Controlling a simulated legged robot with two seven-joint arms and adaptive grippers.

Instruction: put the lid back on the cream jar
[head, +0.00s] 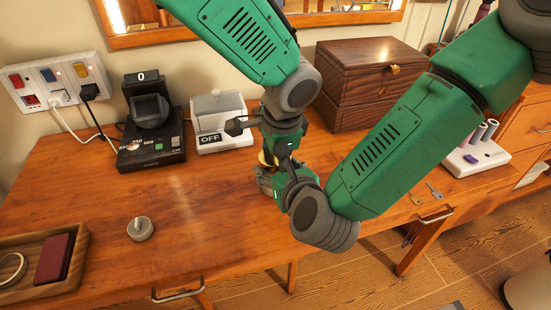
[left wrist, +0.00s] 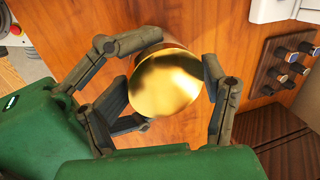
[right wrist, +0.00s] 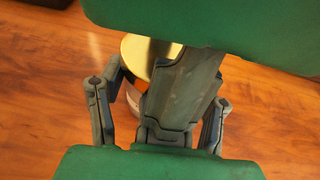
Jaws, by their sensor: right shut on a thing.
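The gold lid (left wrist: 168,82) shows as a shiny round face in the left wrist view and in the right wrist view (right wrist: 138,55). In the head view only a small gold part (head: 267,158) shows between my grippers. The cream jar (right wrist: 133,98) shows as a pale sliver below the lid, mostly hidden. The lid appears to be over the jar; whether it is seated I cannot tell. My left gripper (head: 266,135) is open, its fingers spread around the lid from above. My right gripper (head: 268,180) is low at the table, shut on the jar.
A black device (head: 150,140), a white box marked OFF (head: 222,118) and a dark wooden box (head: 368,75) stand behind. A grey knob (head: 140,228) and a wooden tray (head: 80,248) are at left. Keys (head: 417,198) lie right.

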